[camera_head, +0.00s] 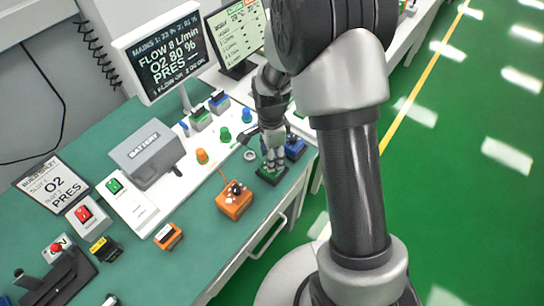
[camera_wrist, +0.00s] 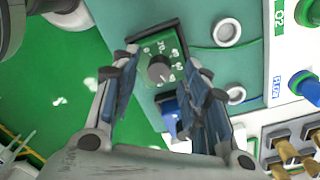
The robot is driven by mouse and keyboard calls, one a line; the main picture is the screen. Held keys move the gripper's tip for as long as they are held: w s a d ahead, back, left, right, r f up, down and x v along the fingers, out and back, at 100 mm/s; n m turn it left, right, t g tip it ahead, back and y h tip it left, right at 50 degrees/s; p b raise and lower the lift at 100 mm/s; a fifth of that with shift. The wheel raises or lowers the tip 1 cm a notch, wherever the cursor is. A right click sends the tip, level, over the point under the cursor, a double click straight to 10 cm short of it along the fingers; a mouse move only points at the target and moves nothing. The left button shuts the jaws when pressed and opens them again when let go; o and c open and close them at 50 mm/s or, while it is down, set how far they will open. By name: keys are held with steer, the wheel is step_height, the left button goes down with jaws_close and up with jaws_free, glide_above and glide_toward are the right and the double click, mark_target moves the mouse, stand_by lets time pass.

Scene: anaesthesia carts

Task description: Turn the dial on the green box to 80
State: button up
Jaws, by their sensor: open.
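The green box (camera_head: 268,176) sits near the front edge of the green-topped bench in the head view, mostly under my gripper (camera_head: 272,160). In the wrist view the green box (camera_wrist: 147,47) shows its top face with white numbers and a dark round dial (camera_wrist: 160,69). My gripper (camera_wrist: 163,68) is open, pointing down, with one finger on each side of the dial. I cannot tell whether the fingers touch it. The dial's exact setting is too small to read.
A blue box (camera_head: 296,148) stands right beside the green box. An orange box (camera_head: 233,205) with a dark knob is to its left. A monitor (camera_head: 160,52) reads FLOW 8 L/min and O2 80 %. A grey battery box (camera_head: 146,152) stands behind. Green floor lies beyond the bench edge.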

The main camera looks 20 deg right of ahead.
step_height(320, 180, up, 11)
steer(key=shift+w, duration=0.2)
stand_by(0.5)
steer(key=s+r+n+t, duration=0.2)
steer(key=s+r+n, duration=0.6)
steer(key=r, duration=0.4)
steer(key=s+r+n+t, duration=0.3)
steer(key=s+n, duration=0.6)
steer(key=s, duration=0.5)
steer(key=shift+n, duration=0.3)
steer(key=shift+d+r, duration=0.1)
steer(key=shift+r, duration=0.05)
stand_by(0.8)
